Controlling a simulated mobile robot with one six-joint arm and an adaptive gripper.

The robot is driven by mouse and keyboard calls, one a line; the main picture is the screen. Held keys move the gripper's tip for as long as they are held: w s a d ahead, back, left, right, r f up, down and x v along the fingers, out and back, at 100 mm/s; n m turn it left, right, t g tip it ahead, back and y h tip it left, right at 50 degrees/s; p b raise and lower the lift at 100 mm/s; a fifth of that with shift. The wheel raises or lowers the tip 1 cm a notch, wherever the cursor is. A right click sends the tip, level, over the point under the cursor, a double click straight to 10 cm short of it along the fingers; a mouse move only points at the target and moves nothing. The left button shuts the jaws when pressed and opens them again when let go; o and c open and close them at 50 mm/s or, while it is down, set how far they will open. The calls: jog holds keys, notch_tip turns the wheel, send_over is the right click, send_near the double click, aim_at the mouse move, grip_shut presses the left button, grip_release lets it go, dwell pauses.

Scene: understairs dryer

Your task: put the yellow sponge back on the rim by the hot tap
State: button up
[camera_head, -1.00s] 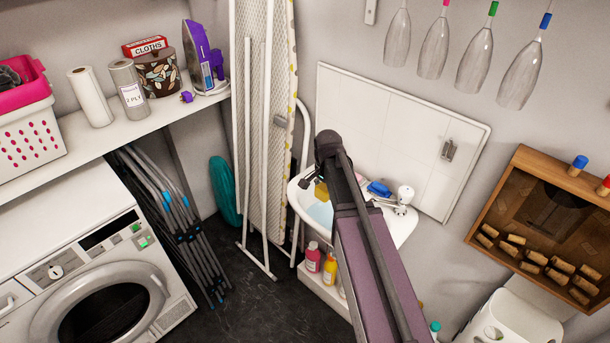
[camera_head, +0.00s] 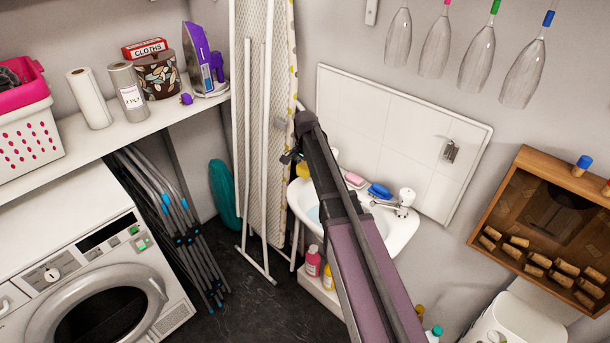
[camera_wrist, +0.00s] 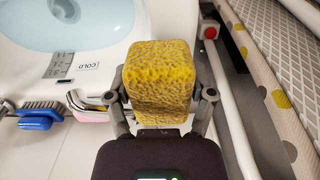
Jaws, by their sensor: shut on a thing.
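The yellow sponge (camera_wrist: 158,85) sits between the two fingers of my gripper (camera_wrist: 160,96) in the wrist view, gripped from both sides. In the head view the sponge (camera_head: 300,169) shows small beside my gripper (camera_head: 291,157), at the left back end of the white basin (camera_head: 402,236). I cannot tell whether it touches the rim. A white-topped tap (camera_head: 405,197) stands at the basin's right end. A label reading COLD (camera_wrist: 87,66) lies on the basin near the sponge. I see no hot marking, and my arm hides part of the basin.
A pink soap (camera_head: 355,180) and blue brush (camera_head: 379,190) lie along the back rim; they also show left of the sponge in the wrist view. The ironing board (camera_head: 265,120) stands close on the left. Bottles (camera_head: 313,261) stand below the basin.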

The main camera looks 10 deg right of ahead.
aim_at(304, 174)
jog(key=shift+w, duration=0.25)
jog(key=shift+w+a, duration=0.1)
jog(key=shift+w, duration=0.3)
jog(key=shift+w+a+f+b, duration=0.1)
jog(key=shift+w+f+b, duration=0.15)
jog(key=shift+f+b, duration=1.6)
jog(key=shift+f, duration=0.1)
jog(key=o, duration=1)
jog(key=shift+c, duration=0.2)
notch_tip(304, 174, up, 12)
jog(key=p, duration=1.2)
jog(key=shift+s, duration=0.1)
